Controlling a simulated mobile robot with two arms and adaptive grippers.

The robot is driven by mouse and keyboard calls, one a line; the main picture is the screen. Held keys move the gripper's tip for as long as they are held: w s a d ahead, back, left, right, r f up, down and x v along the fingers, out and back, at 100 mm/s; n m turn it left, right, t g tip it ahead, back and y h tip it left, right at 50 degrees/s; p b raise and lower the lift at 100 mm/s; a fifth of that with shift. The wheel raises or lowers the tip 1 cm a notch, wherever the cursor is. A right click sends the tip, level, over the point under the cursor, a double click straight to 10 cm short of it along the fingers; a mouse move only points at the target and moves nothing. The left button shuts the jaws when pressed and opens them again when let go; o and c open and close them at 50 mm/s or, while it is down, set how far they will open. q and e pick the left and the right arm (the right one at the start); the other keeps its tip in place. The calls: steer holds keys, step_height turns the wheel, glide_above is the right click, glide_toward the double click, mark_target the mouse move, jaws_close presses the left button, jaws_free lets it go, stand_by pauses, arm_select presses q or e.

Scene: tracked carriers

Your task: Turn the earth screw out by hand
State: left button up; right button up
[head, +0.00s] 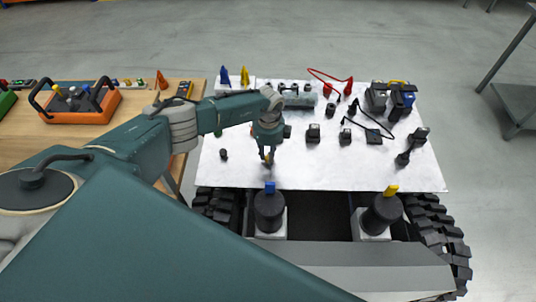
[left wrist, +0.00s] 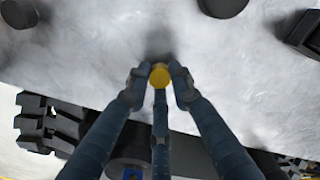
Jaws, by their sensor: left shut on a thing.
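My left gripper (head: 267,157) points down at the near left part of the white panel (head: 330,170). In the left wrist view its fingers (left wrist: 158,85) are closed around a small round brass-yellow head, which I take to be the earth screw (left wrist: 159,75). The screw's lower part is hidden, so I cannot tell whether it is seated in the panel or clear of it. My right gripper is in neither view.
Black blocks (head: 313,133), a red lead (head: 330,77) and a black lead (head: 372,122) lie on the panel. Blue-topped (head: 269,205) and yellow-topped (head: 382,215) black posts stand at its near edge.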

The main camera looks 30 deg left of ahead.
arm_select(q)
steer(key=shift+s+d+r+n+p, duration=0.1)
steer(key=shift+r+n+p, duration=0.15)
steer(key=shift+n, duration=0.35)
steer(key=shift+d+r+n+p, duration=0.1)
steer(key=shift+n+p, duration=0.2)
steer(key=shift+n, duration=0.3)
steer(key=shift+f+n, duration=0.2)
steer(key=shift+n, duration=0.7)
steer(key=shift+a+f+n, duration=0.1)
steer(key=shift+f+n, duration=0.1)
steer(key=shift+n, duration=0.9)
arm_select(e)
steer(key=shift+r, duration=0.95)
arm_select(q)
steer(key=shift+n, duration=1.2)
steer(key=n, duration=0.7)
